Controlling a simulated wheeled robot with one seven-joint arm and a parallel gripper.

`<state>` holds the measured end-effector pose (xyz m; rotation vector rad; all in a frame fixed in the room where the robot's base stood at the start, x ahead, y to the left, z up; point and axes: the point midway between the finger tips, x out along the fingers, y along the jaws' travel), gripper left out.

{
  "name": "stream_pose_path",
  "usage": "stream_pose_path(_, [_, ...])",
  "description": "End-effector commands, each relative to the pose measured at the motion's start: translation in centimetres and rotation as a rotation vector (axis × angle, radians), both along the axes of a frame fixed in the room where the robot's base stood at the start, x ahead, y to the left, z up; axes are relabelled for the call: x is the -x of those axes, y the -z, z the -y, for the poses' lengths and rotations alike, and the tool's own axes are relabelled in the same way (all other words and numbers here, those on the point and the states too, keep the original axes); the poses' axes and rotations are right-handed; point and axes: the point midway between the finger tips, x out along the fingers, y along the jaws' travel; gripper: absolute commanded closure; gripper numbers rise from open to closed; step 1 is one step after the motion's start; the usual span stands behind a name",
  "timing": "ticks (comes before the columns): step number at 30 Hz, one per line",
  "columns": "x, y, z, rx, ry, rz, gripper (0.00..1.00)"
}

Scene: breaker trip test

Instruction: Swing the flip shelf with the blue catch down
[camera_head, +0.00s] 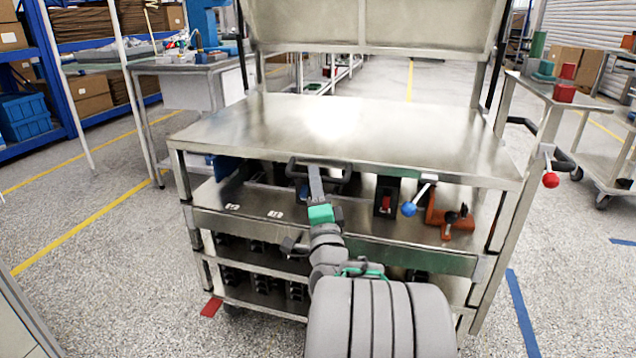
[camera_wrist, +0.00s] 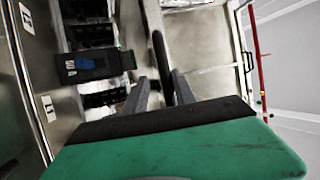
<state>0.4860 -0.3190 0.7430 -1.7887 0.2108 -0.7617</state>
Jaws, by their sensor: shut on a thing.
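The flip shelf appears to be the broad steel panel (camera_head: 260,125) lying level across the front of the cart. A dark bar handle (camera_head: 340,161) runs along its front edge; it also shows in the wrist view (camera_wrist: 161,62). My gripper (camera_head: 316,170) is at this edge and shut on the handle; in the wrist view its fingers (camera_wrist: 160,88) stand on either side of the bar. A blue ball (camera_head: 409,208) on a pale rod, perhaps the catch, hangs below the front edge, right of my gripper. My arm hides part of the space under the panel.
An orange clamp-like part (camera_head: 448,220) and dark blocks sit on the level below. A red ball lever (camera_head: 551,180) sticks out at the right side. A tilted steel panel (camera_head: 370,25) stands behind. Another cart (camera_head: 590,100) is at right. The floor at left is clear.

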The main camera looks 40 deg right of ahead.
Motion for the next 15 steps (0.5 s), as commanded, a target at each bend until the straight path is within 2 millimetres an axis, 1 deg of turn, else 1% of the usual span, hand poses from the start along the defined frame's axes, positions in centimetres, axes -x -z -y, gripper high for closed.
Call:
stream_pose_path(1, [0.0,0.4,0.0,-0.005,-0.001,-0.008,0.77])
stream_pose_path(8, [0.2,0.4,0.0,-0.005,0.001,-0.006,0.77])
stream_pose_path(11, [1.0,0.8,-0.4,-0.005,0.002,-0.006,0.77])
stream_pose_path(15, [3.1,1.8,-1.6,-0.006,0.006,-0.005,0.77])
